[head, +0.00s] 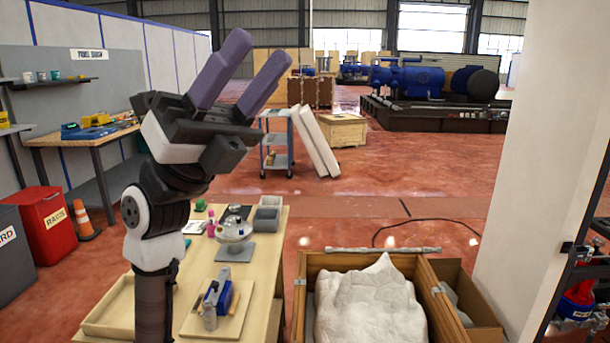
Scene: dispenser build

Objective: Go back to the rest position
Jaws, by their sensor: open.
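My gripper (255,69) is raised high in the left middle of the head view, above the wooden table. Its two purple fingers point up and to the right, spread apart with nothing between them. My arm rises from the bottom of the view and hides part of the table (259,290). On the table stand a grey stand with a rounded clear and white part (235,231), a blue and grey device on a wooden board (217,297), grey bins (267,215) and a pink bottle (211,224).
A wooden crate (292,311) with a white wrapped bulk (370,305) stands right of the table. A white pillar (530,150) and a dark rack are at the right. A red bin (48,225) and an orange cone (83,220) are at the left. Open floor lies beyond.

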